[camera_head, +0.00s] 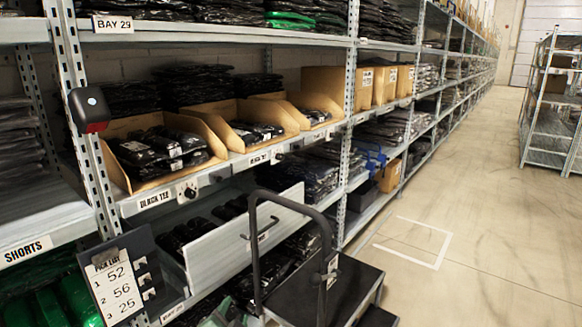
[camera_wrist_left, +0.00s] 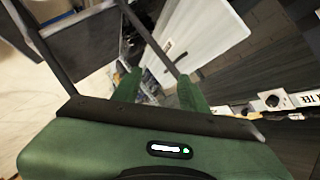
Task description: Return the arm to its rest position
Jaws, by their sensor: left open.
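My left gripper (camera_wrist_left: 158,88) shows in the left wrist view as two green fingers spread apart, with nothing between them. Beyond the fingers are a pale drawer panel (camera_wrist_left: 190,40) and dark bars of a cart handle (camera_wrist_left: 75,60). In the head view I cannot clearly make out the left gripper; some greenish shapes at the bottom edge are too unclear to tell. The pale drawer (camera_head: 285,222) is pulled out of the lower shelf, with dark packs in it. My right gripper is in neither view.
A cart (camera_head: 345,290) with a black handle stands close in front of the shelving. A pick list (camera_head: 113,292) hangs at lower left. Cardboard bins (camera_head: 225,128) hold dark packs. The aisle floor (camera_head: 470,220) to the right is clear; another rack (camera_head: 552,130) stands beyond.

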